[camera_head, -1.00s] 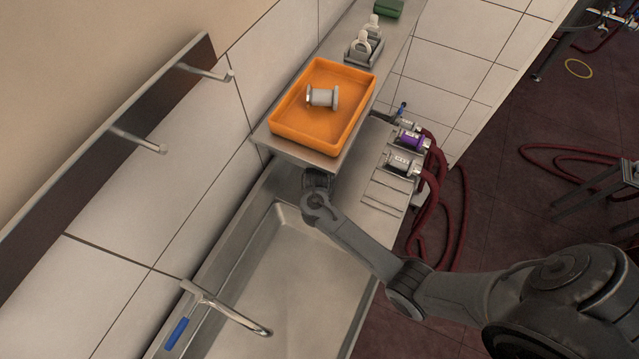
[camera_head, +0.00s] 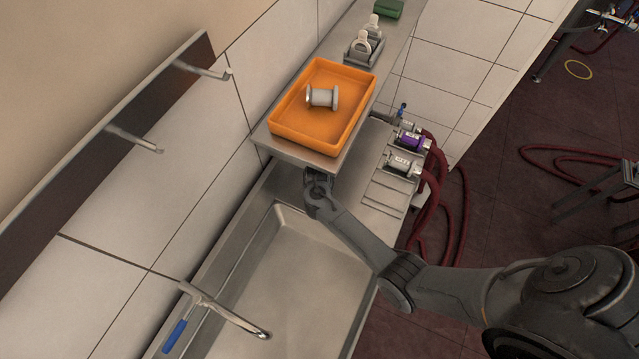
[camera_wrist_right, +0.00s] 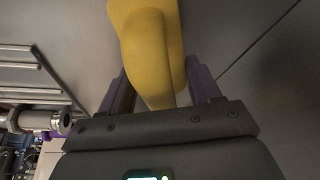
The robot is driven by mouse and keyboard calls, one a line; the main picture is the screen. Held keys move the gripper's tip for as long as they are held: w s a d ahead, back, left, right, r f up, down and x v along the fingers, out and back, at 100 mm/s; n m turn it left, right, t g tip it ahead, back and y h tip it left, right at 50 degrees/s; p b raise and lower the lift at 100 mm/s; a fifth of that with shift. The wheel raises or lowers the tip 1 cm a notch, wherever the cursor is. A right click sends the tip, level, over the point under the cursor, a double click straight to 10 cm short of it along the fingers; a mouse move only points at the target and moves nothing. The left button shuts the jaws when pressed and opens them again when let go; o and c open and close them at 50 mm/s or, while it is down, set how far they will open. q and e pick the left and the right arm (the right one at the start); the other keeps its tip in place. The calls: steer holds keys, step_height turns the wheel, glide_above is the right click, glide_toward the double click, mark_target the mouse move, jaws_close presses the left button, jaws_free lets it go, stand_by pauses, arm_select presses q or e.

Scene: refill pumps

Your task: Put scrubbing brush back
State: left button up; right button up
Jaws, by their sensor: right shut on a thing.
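My right gripper (camera_wrist_right: 160,88) is shut on a yellow thing (camera_wrist_right: 146,40) in the right wrist view. It has a smooth, rounded body and runs up past the top edge. It is probably the scrubbing brush, but no bristles show. In the head view my right arm reaches in from the right, and its wrist is at the front edge of the metal shelf (camera_head: 290,146). The jaws and the yellow thing are hidden there under or behind the shelf. My left gripper is in neither view.
An orange tray (camera_head: 283,133) holding a grey metal fitting (camera_head: 322,97) stands on the shelf. Below are an empty sink (camera_head: 290,275) and a tap (camera_head: 230,313) with a blue handle. Hose couplings (camera_head: 405,163) lie to the right. Wall hooks (camera_head: 205,72) at left are empty.

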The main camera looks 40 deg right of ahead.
steer(key=shift+f, duration=0.15)
steer(key=o, duration=1)
